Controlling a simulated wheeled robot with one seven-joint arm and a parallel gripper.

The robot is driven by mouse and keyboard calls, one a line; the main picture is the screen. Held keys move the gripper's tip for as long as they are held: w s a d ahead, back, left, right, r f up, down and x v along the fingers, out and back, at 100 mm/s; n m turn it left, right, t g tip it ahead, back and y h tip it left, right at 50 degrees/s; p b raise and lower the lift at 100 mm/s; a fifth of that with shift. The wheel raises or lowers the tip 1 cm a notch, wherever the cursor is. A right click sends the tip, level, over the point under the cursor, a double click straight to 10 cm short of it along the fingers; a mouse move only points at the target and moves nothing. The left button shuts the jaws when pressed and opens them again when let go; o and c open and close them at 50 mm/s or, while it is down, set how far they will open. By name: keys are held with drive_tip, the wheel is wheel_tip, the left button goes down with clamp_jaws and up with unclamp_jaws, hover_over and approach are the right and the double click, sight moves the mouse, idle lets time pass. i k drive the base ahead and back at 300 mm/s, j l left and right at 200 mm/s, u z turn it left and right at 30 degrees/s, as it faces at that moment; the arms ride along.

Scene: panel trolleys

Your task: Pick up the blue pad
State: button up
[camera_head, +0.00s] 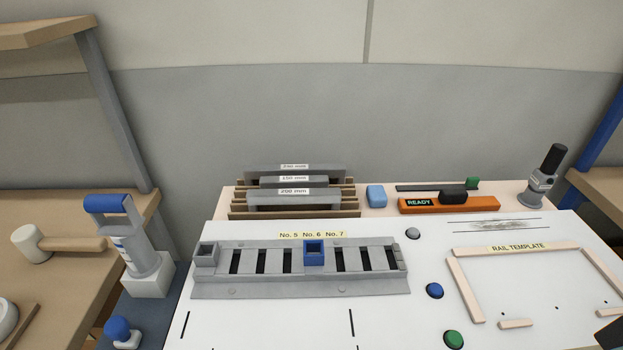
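A small light-blue block (376,196), which looks like the blue pad, sits on the pale wooden ledge behind the white board. It stands between the rack of grey bars and the orange tool marked READY. Its top and front face show, and nothing covers it.
The rack (294,214) holds grey labelled bars left of the block. The orange tool (450,205) lies to its right. In front, a grey slotted rail (300,284) carries a dark-blue square piece (313,258). A black-handled tool (545,175) stands far right. A grey wall rises behind.

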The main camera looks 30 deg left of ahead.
sight(376, 195)
drive_tip(key=i+j+u, duration=0.1)
drive_tip(key=i+u, duration=0.65)
drive_tip(key=i+l+u, duration=0.1)
drive_tip(key=i+u, duration=0.15)
drive_tip(key=u, duration=0.15)
